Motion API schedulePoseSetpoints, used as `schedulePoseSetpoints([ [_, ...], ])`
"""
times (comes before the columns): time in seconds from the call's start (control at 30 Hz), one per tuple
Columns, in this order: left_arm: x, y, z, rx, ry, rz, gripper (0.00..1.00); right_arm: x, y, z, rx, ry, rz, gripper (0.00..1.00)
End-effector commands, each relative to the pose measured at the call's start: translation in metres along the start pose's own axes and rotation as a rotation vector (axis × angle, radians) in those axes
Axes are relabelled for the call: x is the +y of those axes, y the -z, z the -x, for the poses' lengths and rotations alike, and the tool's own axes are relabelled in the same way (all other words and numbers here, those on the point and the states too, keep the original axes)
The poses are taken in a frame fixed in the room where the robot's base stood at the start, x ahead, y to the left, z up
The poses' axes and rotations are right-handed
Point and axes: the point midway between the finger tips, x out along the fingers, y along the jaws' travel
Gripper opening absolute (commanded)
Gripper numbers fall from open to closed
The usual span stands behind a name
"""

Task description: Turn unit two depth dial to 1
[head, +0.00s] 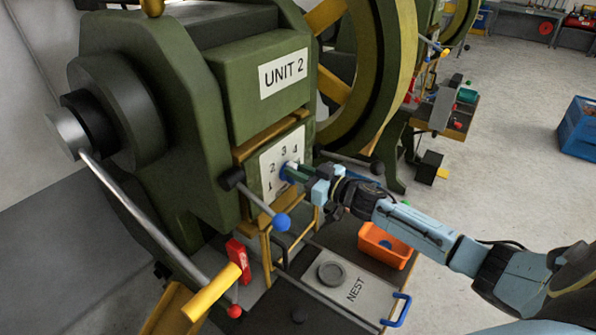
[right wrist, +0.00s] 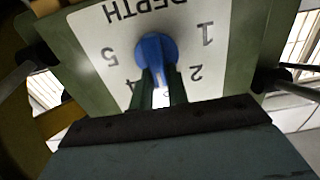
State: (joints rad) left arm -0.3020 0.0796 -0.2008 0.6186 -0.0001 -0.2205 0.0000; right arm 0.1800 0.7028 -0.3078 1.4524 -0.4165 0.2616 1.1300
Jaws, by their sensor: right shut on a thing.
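The depth dial is a blue round knob (head: 287,171) on a white number plate (head: 270,162) on the front of the green machine labelled UNIT 2 (head: 283,74). In the right wrist view the knob (right wrist: 155,48) appears upside down with the word DEPTH above it, 1 and 2 to its right and 4 and 5 to its left. My right gripper (head: 295,172) reaches in from the right and is shut on the knob, one finger on each side (right wrist: 161,72). I cannot tell which number the knob points to. My left gripper is not in view.
A lever with a blue ball (head: 281,222) sticks out below the plate. An orange bin (head: 386,246) and the NEST plate (head: 350,290) lie below my right arm. Open floor is at the right.

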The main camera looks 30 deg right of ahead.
Motion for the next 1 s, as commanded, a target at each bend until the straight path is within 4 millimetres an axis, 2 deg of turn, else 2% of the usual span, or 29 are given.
schedulePoseSetpoints([
  [0.27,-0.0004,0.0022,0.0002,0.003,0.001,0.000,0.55,-0.0006,0.0001,0.0002,0.000,0.000,0.026,0.00],
  [0.47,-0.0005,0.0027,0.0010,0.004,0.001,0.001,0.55,-0.0022,0.0002,0.0002,0.000,0.000,0.119,0.00],
  [1.0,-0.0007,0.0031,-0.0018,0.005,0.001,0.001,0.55,-0.0096,-0.0031,0.0000,0.001,-0.001,0.604,0.00],
])
